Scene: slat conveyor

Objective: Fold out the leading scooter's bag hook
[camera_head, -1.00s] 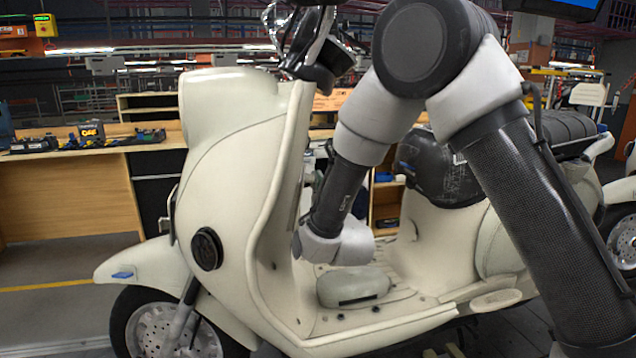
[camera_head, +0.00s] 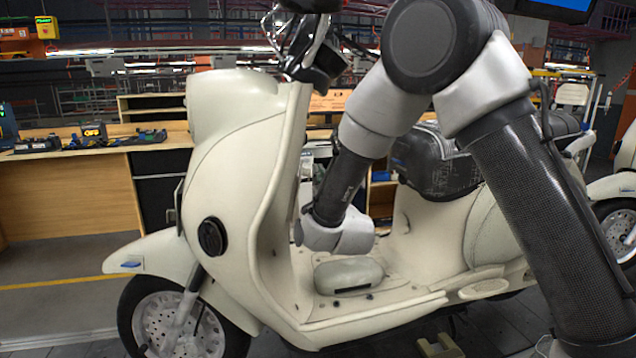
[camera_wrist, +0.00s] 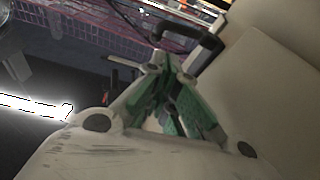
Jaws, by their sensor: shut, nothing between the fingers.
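The leading scooter (camera_head: 240,170) is cream and stands side-on, its front wheel at the left in the head view. My gripper (camera_wrist: 172,72) shows in the wrist view with its green-padded fingers closed together and nothing between them. Just beyond the fingertips is a black, bent bar (camera_wrist: 205,45) that looks like the bag hook, beside a cream body panel (camera_wrist: 265,75). I cannot tell whether the fingers touch it. In the head view, my wrist is behind the leg shield, above the footboard; the fingers and the hook are largely hidden by the shield.
The handlebar (camera_head: 305,45) is above my wrist and the dark seat (camera_head: 435,160) is to its right. A rounded cream hump (camera_head: 348,275) sits on the footboard below. A wooden workbench (camera_head: 75,190) stands behind, and another scooter (camera_head: 615,190) is at the right edge.

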